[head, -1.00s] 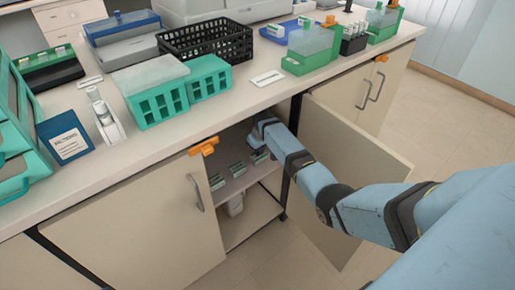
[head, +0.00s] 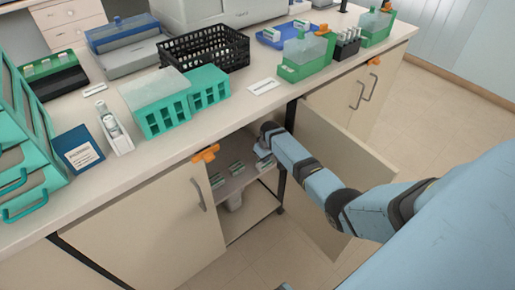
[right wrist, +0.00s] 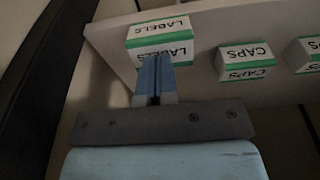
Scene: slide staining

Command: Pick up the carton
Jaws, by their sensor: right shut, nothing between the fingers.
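Several small white cartons with green edges stand on the shelf inside the open cabinet. In the right wrist view, a LABELS carton (right wrist: 160,38) is at the left, a CAPS carton (right wrist: 246,62) is right of it, and another CAPS carton (right wrist: 311,55) is cut off by the right edge. My right gripper (right wrist: 154,70) is shut and empty, its tips overlapping the lower front of the LABELS carton; I cannot tell whether they touch. In the head view, two cartons (head: 237,168) show left of my right gripper (head: 262,150), which reaches into the cabinet. My left gripper is out of view.
The cabinet's shelf (right wrist: 110,35) has a front edge close to my gripper. The open right door (head: 345,165) stands beside my arm; the left door (head: 150,225) is closed. The counter above holds a black basket (head: 205,48) and teal racks (head: 208,88).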

